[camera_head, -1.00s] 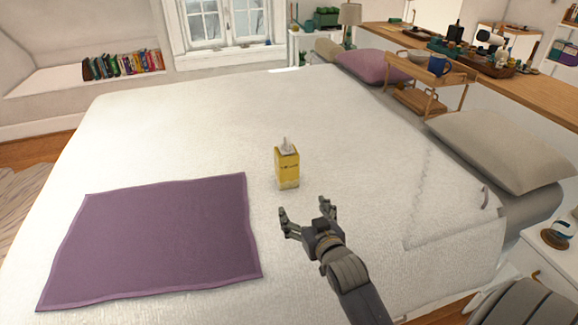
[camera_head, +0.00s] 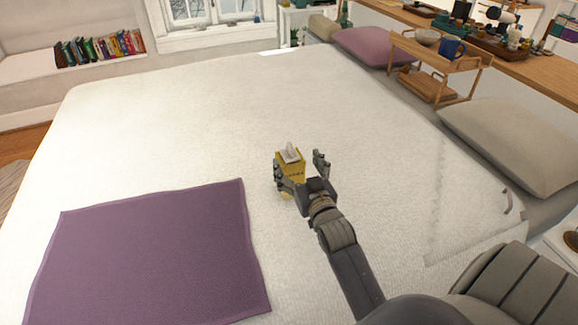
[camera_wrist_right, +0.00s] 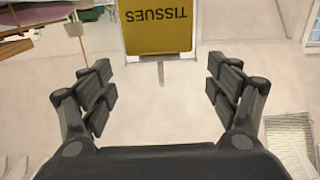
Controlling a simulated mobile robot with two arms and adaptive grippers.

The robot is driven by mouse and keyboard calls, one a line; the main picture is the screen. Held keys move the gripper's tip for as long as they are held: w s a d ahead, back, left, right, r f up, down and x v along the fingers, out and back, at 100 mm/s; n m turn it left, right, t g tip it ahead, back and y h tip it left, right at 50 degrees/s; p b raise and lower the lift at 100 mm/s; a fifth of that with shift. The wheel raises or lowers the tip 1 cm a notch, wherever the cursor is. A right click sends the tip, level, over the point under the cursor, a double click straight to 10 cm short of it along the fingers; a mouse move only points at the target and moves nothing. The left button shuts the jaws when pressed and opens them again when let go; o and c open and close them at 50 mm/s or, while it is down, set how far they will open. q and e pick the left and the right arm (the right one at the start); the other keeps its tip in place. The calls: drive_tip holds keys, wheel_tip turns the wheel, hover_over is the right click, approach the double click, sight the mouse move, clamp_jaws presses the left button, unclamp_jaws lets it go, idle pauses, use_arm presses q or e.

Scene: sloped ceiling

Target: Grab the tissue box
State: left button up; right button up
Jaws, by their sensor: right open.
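The yellow tissue box (camera_head: 292,161) stands upright on the white bed, with a white tissue poking out of its top. In the right wrist view the yellow box (camera_wrist_right: 158,36) shows at the top centre with the word TISSUES upside down, beyond the fingertips. My right gripper (camera_head: 301,170) is open at the near side of the box, and one finger overlaps its lower left part in the head view. In the wrist view the fingers (camera_wrist_right: 161,92) are spread wide with nothing between them. My left gripper is not in view.
A purple cloth (camera_head: 150,255) lies flat on the bed (camera_head: 200,120) to the left of the box. The bed beyond the box is clear.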

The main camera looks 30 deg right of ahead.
sight(292, 154)
drive_tip(key=x, duration=0.3)
drive_tip(key=shift+w+r, duration=0.15)
drive_tip(key=shift+r, duration=0.15)
drive_tip(key=shift+w+r, duration=0.1)
drive_tip(key=shift+w, duration=0.15)
drive_tip(key=x, duration=0.3)
drive_tip(key=f+x, duration=0.1)
drive_tip(key=x, duration=0.1)
drive_tip(key=shift+s+d, duration=0.1)
drive_tip(key=shift+w, duration=0.35)
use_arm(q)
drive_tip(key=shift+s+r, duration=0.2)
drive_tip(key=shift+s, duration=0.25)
use_arm(e)
drive_tip(key=shift+s, duration=0.1)
drive_tip(key=shift+c, duration=0.3)
drive_tip(key=shift+r, duration=0.1)
drive_tip(key=c, duration=0.4)
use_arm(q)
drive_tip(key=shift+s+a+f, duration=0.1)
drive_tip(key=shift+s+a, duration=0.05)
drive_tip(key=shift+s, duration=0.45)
use_arm(e)
clamp_jaws()
